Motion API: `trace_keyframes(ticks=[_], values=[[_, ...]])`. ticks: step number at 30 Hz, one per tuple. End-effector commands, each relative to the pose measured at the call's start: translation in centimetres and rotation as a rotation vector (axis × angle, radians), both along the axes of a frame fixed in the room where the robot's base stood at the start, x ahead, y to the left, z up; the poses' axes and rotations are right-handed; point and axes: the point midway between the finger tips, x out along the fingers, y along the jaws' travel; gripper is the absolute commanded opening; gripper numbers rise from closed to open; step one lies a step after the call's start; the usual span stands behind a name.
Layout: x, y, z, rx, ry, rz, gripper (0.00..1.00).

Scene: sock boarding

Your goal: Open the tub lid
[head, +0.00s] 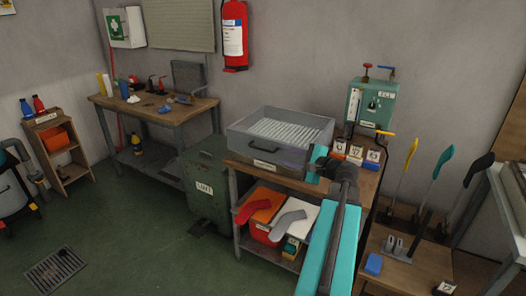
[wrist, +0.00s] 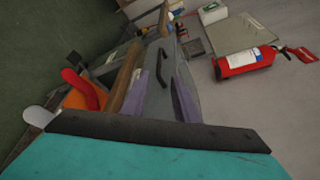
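A grey tub (head: 262,150) with a dark handle on its front stands on the wooden bench. White ribbed slats show through its top; I cannot tell whether a clear lid covers them. In the wrist view the tub (wrist: 157,98) is tilted, with its black handle (wrist: 162,62) in sight. My gripper (head: 320,160) is at the tub's right front corner in the head view; I cannot tell whether it touches.
A green dispenser (head: 370,104) and small labelled blocks (head: 355,152) stand right of the tub. Red and grey sock-shaped pieces (head: 288,222) lie below the bench top. A green bin (head: 207,192) stands to the left. A fire extinguisher (head: 234,38) hangs behind.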

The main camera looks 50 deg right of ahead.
Motion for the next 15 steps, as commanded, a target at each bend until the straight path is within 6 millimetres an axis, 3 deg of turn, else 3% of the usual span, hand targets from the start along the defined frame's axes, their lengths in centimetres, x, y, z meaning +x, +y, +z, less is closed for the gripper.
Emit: trace_keyframes(ticks=[8,15], values=[[0.8,-0.1,-0.2,-0.001,0.001,0.001,0.28],[3.3,-0.3,-0.7,0.000,0.001,0.002,0.28]])
